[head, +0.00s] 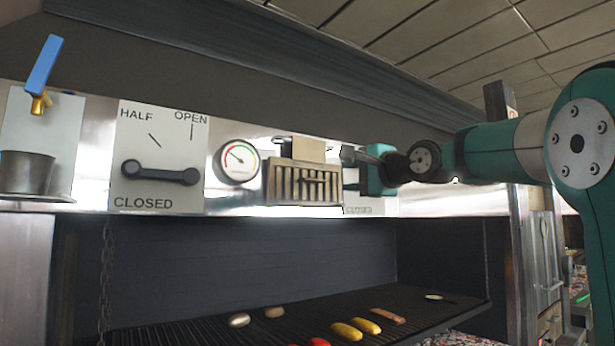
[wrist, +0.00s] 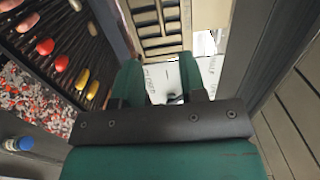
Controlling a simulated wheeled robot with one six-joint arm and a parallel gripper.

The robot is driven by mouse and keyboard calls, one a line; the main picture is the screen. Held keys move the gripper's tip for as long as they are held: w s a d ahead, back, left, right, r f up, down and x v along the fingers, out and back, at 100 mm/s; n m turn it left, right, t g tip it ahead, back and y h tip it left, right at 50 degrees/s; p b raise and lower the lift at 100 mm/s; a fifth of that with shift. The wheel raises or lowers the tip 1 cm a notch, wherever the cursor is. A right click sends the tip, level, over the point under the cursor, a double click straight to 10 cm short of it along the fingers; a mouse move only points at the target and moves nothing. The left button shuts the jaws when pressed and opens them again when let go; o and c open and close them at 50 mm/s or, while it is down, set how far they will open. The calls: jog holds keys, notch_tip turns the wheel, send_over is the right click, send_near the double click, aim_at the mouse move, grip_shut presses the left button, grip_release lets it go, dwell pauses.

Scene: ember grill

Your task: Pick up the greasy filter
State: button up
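The greasy filter (head: 303,187), a brownish slotted panel with a dark bar across its middle, is on the hood's steel front, right of the gauge. My gripper (head: 357,170) is just to its right, in front of a pale plate. In the wrist view the slotted filter (wrist: 160,28) shows beyond the fingers at the top, partly cut off by the frame. There my gripper (wrist: 160,78) is open, with a pale lettered plate (wrist: 162,82) visible between its two fingers. Nothing is held. Any contact with the filter cannot be made out.
A round gauge (head: 239,162) and a damper plate with a dark handle (head: 160,173) are left of the filter. A blue-handled tap (head: 42,75) over a metal cup (head: 27,172) is at far left. Below lies the grill grate (head: 270,320) with several food pieces.

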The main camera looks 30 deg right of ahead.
aim_at(320, 180)
jog(key=w, duration=0.1)
jog(key=w+p, duration=0.1)
jog(key=w, duration=0.1)
jog(key=w+p, duration=0.1)
jog(key=w, duration=0.1)
jog(key=shift+w+a+r, duration=0.1)
jog(key=shift+w+a, duration=0.15)
jog(key=w+p, duration=0.3)
jog(key=w, duration=0.2)
jog(key=shift+w+a+p, duration=0.2)
jog(key=shift+p, duration=0.2)
jog(key=shift+c, duration=0.4)
jog(key=shift+r, duration=0.1)
grip_shut()
